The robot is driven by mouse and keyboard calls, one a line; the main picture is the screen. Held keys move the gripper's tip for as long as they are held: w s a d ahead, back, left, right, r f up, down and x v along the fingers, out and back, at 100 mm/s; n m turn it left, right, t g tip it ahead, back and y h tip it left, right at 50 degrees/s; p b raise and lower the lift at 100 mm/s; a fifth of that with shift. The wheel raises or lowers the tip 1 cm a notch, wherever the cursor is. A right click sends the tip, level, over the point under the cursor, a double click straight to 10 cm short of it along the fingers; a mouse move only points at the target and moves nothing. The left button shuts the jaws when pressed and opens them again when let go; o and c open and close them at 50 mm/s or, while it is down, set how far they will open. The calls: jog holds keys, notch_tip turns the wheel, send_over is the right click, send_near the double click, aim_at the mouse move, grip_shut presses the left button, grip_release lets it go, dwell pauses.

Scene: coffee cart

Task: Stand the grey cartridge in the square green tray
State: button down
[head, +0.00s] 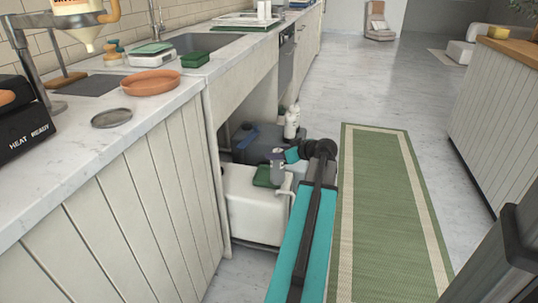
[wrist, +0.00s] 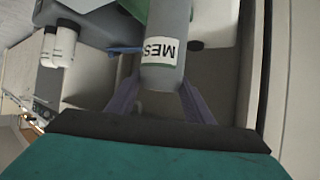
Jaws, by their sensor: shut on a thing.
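The grey cartridge (wrist: 168,72) has a white label with dark letters and fills the upper middle of the wrist view. My gripper (wrist: 160,97) is shut on it, with one purple finger on each side. The square green tray (head: 262,177) lies on top of a white tank, just beside and behind the cartridge. I cannot tell whether the cartridge touches the tray. The tray is not clear in the wrist view.
The counter edge and cabinet panels border the bay at left. A small green box (head: 195,59) sits by the sink. A green rug (head: 385,210) covers open floor.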

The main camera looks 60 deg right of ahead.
jog(key=w+d+b, duration=0.1)
jog(key=w+d, duration=0.2)
jog(key=w, duration=0.2)
jog(key=shift+w+d+f+b, duration=0.3)
jog(key=shift+w, duration=0.15)
jog(key=shift+w+d+f+b, duration=0.15)
jog(key=shift+f+b, duration=0.25)
jog(key=shift+f, duration=0.2)
jog(key=shift+w+d+f+b, duration=0.1)
jog(key=shift+w+f+b, duration=0.1)
jog(key=shift+f+b, duration=0.3)
jog(key=shift+w+d+f+b, duration=0.15)
jog(key=shift+f+b, duration=0.1)
jog(key=shift+f, duration=0.55)
jog(key=c, duration=0.9)
grip_release()
